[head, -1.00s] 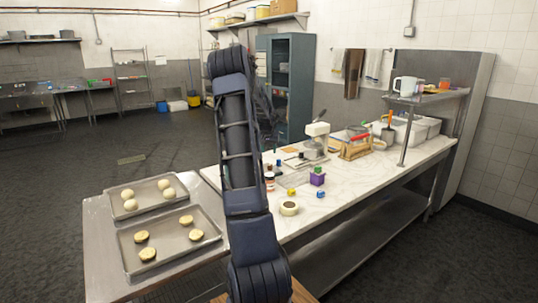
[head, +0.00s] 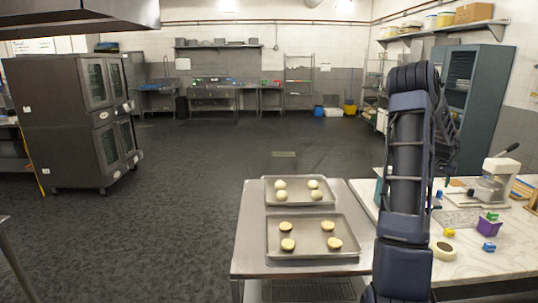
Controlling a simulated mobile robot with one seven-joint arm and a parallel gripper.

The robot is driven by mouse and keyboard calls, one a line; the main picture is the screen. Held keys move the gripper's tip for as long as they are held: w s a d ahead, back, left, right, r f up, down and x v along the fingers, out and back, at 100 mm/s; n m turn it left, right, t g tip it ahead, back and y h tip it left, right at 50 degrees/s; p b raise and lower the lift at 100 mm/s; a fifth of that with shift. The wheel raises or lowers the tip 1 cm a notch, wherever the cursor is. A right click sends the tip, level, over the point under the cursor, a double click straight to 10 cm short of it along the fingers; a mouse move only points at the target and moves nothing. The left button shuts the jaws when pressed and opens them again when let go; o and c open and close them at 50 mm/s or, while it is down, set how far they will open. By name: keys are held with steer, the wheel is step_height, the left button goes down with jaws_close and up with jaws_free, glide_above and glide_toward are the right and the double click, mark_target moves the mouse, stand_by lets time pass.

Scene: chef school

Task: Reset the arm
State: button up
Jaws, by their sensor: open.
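My arm, dark blue and black, stands upright at the right of the head view, in front of the marble counter. It bends at the top, and a dark far part runs down behind it. My gripper (head: 446,160) shows only in part beside the arm's right edge, over the counter's left end. Its jaws are open and I see nothing held in them; its fingertips are hard to make out.
A steel table (head: 249,239) holds two trays: pale dough balls in the far tray (head: 269,198), browned rounds in the near tray (head: 301,252). The marble counter (head: 480,262) holds a tape roll (head: 443,251), purple pot (head: 488,228) and press (head: 495,182). Ovens (head: 62,125) stand left; middle floor is open.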

steer(key=s+a+r+n+t+y, duration=0.15)
steer(key=s+a+r, duration=0.3)
steer(key=a, duration=0.65)
steer(key=s+a+r+n+y, duration=0.15)
steer(key=s+a+r, duration=0.35)
steer(key=a, duration=0.6)
steer(key=s+a+r+n+y, duration=0.1)
steer(key=s+a+r+n, duration=0.15)
steer(key=a+r, duration=0.6)
steer(key=s+a+f+n, duration=0.1)
steer(key=s+a+n, duration=0.1)
steer(key=s+a, duration=0.8)
steer(key=s+a+f+n+h, duration=0.1)
steer(key=s+a+n, duration=0.1)
steer(key=s+a, duration=0.8)
steer(key=s, duration=0.3)
steer(key=shift+s+a+f, duration=0.2)
steer(key=shift+s+f, duration=0.1)
steer(key=shift+f, duration=0.1)
steer(key=shift+t, duration=0.25)
steer(key=shift+c, duration=0.5)
